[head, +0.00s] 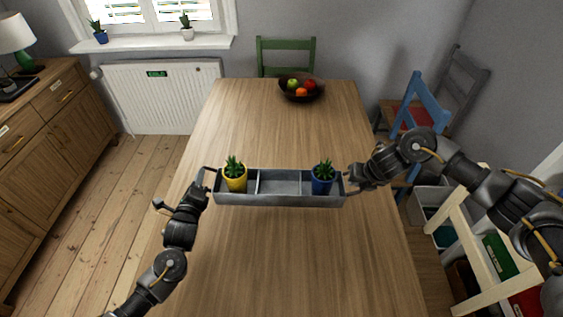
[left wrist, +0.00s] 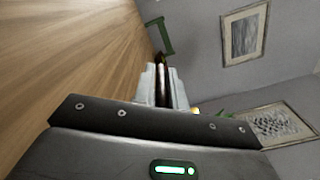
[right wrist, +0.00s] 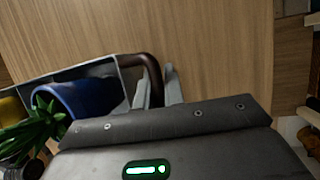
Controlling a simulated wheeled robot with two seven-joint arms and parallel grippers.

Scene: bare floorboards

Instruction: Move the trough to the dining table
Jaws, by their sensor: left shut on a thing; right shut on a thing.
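The grey trough (head: 280,201) is over the middle of the wooden dining table (head: 290,260); I cannot tell whether it touches the top. A yellow pot with a plant (head: 235,180) stands in its left compartment and a blue pot with a plant (head: 322,183) in its right one. The middle compartment is empty. My left gripper (head: 208,184) is shut on the trough's left handle; the jaws show in the left wrist view (left wrist: 162,85). My right gripper (head: 352,182) is shut on the right handle, a dark curved bar (right wrist: 152,75) in the right wrist view.
A fruit bowl (head: 302,89) stands at the table's far end. A green chair (head: 286,55) is behind the table, and a blue chair (head: 424,105) is at its right. A shelf (head: 460,240) stands right of the table. The table's near part is clear.

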